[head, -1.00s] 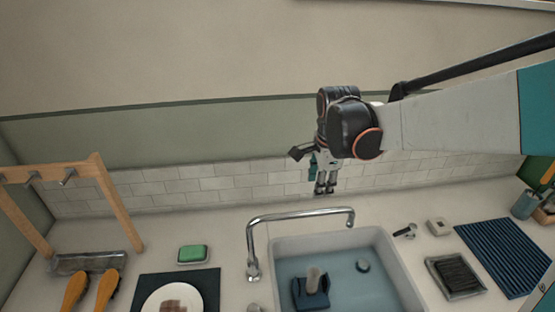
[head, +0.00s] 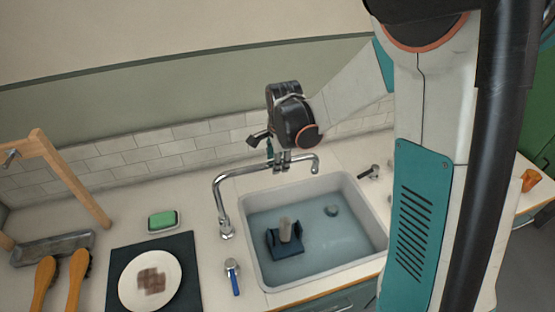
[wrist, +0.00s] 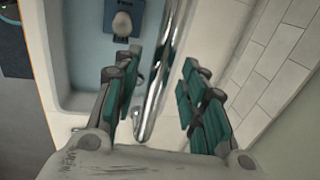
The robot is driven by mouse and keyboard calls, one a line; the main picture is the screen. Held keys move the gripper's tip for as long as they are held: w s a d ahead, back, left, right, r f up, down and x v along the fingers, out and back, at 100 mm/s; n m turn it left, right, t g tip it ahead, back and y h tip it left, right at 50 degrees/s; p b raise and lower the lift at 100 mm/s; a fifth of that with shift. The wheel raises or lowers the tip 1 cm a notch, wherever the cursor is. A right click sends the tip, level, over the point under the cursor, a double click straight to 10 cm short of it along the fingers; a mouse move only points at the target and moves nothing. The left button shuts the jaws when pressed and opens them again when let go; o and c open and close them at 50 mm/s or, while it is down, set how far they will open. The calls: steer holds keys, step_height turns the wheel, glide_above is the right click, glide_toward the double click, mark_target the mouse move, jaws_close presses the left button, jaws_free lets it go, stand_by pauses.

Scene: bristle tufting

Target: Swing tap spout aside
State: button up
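The chrome tap (head: 222,207) stands at the left back corner of the sink, and its spout (head: 265,170) reaches right over the back part of the basin. My gripper (head: 282,160) points down at the spout in the head view. In the wrist view the spout (wrist: 157,75) runs between the two teal-padded fingers of my gripper (wrist: 160,100). The fingers are apart, with a gap to the spout on both sides. Contact with the spout does not show.
The sink (head: 375,215) holds water, a dark blue holder (head: 288,246) with a pale upright piece, and a small round item (head: 331,210). A green sponge (head: 163,219) and a plate (head: 135,295) lie left.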

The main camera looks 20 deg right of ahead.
jaws_close()
steer(key=shift+w, duration=0.1)
steer(key=shift+w+n, duration=0.3)
steer(key=shift+w, duration=0.15)
steer(key=w+a+n+y+b, duration=0.1)
steer(key=w+a+n+b, duration=0.25)
steer(key=w+n, duration=0.6)
steer(key=w+a+n+g+y, duration=0.1)
steer(key=w+a+n, duration=0.5)
steer(key=w+a, duration=0.3)
steer(key=shift+w+a+g, duration=0.15)
steer(key=shift+a+g, duration=0.25)
steer(key=shift+a, duration=1.4)
